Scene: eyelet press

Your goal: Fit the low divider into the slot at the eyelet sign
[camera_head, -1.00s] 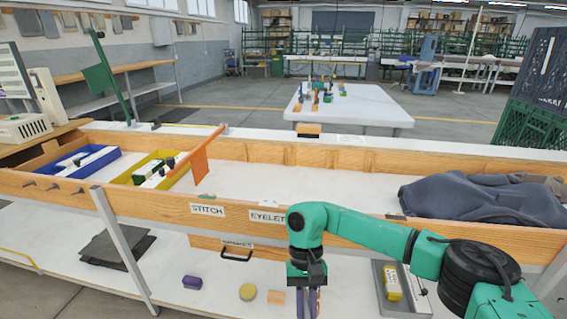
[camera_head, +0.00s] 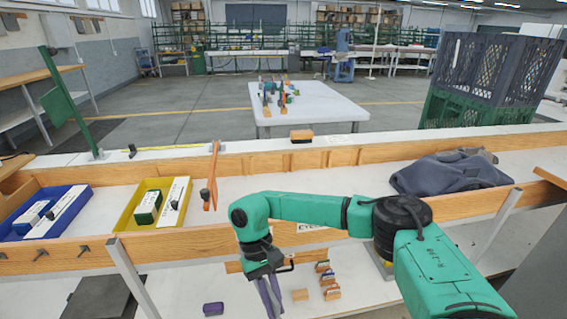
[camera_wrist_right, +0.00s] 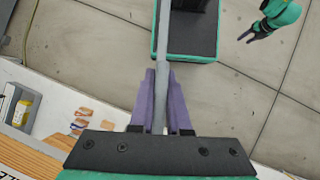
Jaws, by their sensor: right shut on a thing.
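My right gripper (camera_head: 270,298) hangs in front of the long wooden-walled bench, with purple fingers pointing down. In the right wrist view its fingers (camera_wrist_right: 160,100) are shut on a thin grey piece (camera_wrist_right: 165,55), seen edge-on, perhaps the low divider. In the head view that piece cannot be made out. The eyelet sign (camera_head: 312,227) on the front wall is mostly hidden by my right arm. The slot there cannot be made out. My left gripper (camera_wrist_right: 252,33) shows small in the wrist view, apart from the bench; its finger gap is unclear.
An orange divider (camera_head: 214,160) stands across the bench. Left of it are a yellow bin (camera_head: 125,216) and a blue bin (camera_head: 15,232). Dark cloth (camera_head: 450,174) lies at right. Small blocks (camera_head: 300,295) and a purple block (camera_head: 213,309) lie on the lower shelf.

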